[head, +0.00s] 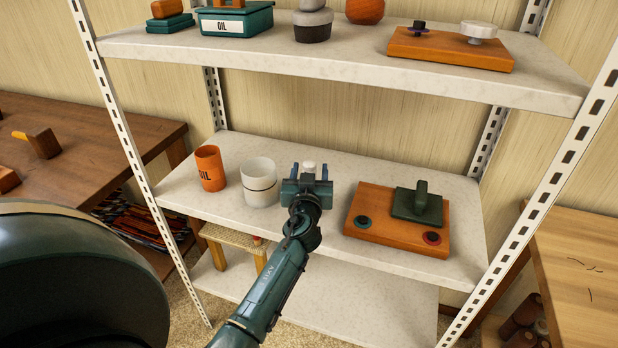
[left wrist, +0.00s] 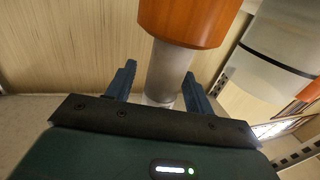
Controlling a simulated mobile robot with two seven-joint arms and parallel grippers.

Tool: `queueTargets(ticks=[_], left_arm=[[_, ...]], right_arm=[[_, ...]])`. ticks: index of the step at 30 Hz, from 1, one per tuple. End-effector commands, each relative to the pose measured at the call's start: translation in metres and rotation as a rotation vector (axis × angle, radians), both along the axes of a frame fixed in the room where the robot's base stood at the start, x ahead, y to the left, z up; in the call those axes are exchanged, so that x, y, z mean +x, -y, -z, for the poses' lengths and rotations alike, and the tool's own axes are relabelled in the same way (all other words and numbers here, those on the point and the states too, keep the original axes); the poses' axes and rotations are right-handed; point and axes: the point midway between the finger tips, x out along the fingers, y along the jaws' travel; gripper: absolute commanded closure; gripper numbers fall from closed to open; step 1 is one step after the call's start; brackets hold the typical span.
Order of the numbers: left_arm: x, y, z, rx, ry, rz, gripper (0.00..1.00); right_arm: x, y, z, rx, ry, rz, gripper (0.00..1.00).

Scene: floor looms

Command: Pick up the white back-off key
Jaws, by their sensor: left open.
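A white upright piece, which I take for the white back-off key (head: 308,167), stands on the middle shelf. In the head view only its pale top shows; my gripper hides the rest. In the left wrist view its pale round shaft (left wrist: 167,72) joins a wider orange part (left wrist: 188,20). My left gripper (head: 309,173) is open, with one finger on each side of the shaft. In the left wrist view the gripper (left wrist: 160,82) shows gaps beside the shaft; I cannot tell whether either finger touches it. My right gripper is not in view.
On the middle shelf (head: 330,160), a white cup (head: 259,185) and an orange OIL cup (head: 210,168) stand left of the gripper. An orange board (head: 385,228) with a dark green handled block (head: 418,205) lies to the right.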

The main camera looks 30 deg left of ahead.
Motion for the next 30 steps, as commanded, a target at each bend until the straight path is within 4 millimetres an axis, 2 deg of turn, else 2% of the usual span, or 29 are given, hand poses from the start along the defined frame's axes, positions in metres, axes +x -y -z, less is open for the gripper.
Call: queueTargets(ticks=[8,26,30], left_arm=[[-0.0002,0.0005,0.0004,-0.001,0.000,0.000,0.49],[-0.0001,0.0002,0.0002,0.000,0.000,0.000,0.98],[0.0000,0.0001,-0.0005,0.000,0.001,0.000,1.00]], right_arm=[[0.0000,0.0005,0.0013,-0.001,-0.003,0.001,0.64],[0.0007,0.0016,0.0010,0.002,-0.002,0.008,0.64],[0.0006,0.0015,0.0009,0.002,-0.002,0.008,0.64]])
